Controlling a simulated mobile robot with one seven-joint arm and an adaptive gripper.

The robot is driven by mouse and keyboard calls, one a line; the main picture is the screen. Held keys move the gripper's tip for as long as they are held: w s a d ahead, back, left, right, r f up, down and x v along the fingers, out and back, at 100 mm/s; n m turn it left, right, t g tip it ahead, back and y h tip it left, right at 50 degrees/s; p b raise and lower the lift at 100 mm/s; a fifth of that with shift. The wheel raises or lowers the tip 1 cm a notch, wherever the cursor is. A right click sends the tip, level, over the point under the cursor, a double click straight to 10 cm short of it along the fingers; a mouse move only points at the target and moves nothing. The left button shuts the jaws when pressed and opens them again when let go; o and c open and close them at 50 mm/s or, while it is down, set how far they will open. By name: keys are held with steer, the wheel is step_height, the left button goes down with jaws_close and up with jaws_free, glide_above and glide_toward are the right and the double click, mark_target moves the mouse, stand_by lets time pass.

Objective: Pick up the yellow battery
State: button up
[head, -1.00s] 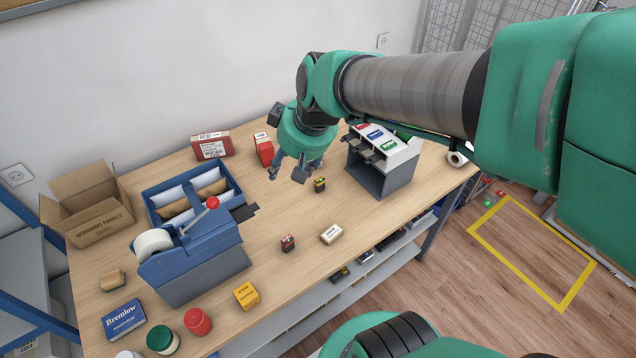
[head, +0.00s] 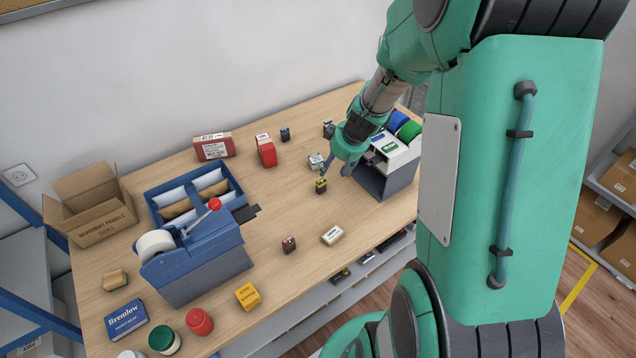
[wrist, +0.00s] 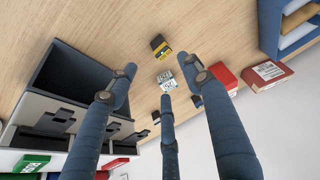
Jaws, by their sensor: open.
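The yellow battery (head: 321,186), a small block with a black body and yellow band, stands on the wooden counter left of the grey organiser. It also shows in the wrist view (wrist: 160,46), top centre, beyond the fingertips. My gripper (head: 338,170) is open and empty, just behind and to the right of the battery in the head view. In the wrist view my gripper's fingers (wrist: 160,78) are spread apart, and the battery is not between them. Whether a finger touches it cannot be told.
A white-grey battery (head: 316,160) stands close behind the yellow one. The grey organiser (head: 388,182) is close on the right. A red box (head: 266,151) and the blue divided tray (head: 236,183) are to the left. The counter in front of the battery is mostly clear.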

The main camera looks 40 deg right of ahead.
mark_target(323, 182)
stand_by(0.3)
steer(key=shift+b+x, duration=0.8)
steer(key=shift+x, duration=3.5)
steer(key=shift+a+f, duration=0.1)
steer(key=shift+b+x, duration=0.55)
steer(key=shift+x, duration=1.95)
steer(key=shift+a, duration=0.15)
jaws_close()
